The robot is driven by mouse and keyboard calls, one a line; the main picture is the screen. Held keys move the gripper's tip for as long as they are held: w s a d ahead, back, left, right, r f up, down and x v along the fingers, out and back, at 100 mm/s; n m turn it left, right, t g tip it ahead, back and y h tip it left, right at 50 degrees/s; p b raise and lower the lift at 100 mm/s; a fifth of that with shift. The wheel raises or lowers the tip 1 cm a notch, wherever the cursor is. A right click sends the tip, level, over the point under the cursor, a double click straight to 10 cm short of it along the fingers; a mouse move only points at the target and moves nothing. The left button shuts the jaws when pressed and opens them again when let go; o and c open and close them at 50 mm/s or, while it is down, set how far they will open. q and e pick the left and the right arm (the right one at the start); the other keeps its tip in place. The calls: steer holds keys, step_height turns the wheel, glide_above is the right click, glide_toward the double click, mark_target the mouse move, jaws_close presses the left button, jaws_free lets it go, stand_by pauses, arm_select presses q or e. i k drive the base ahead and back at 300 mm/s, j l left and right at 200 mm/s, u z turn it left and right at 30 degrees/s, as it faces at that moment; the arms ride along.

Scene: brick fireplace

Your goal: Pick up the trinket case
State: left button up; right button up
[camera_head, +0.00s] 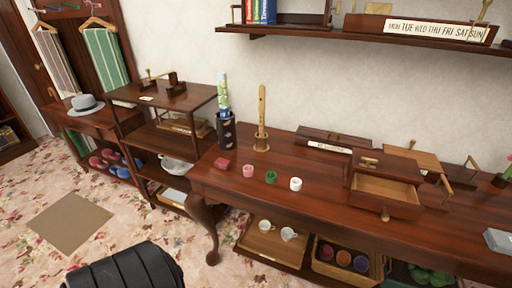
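I cannot tell for sure which thing is the trinket case. A long low dark box with a pale label (335,140) lies behind, near the wall. A small grey box (498,240) sits at the right edge of the picture. Neither of my grippers is in view.
A dark holder (226,132) and a recorder on a stand (262,120) rise behind. A shelf (370,33) hangs above. Flowered floor lies at left.

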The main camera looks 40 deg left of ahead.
mark_target(222, 164)
steer(key=k+j+z, duration=0.25)
steer(key=j, duration=0.25)
steer(key=k+j+z, duration=0.25)
steer(key=j, duration=0.25)
steer(key=k+j+z, duration=0.3)
steer(key=j, duration=0.2)
steer(key=k+j+z, duration=0.25)
steer(key=j, duration=0.15)
steer(key=i, duration=0.05)
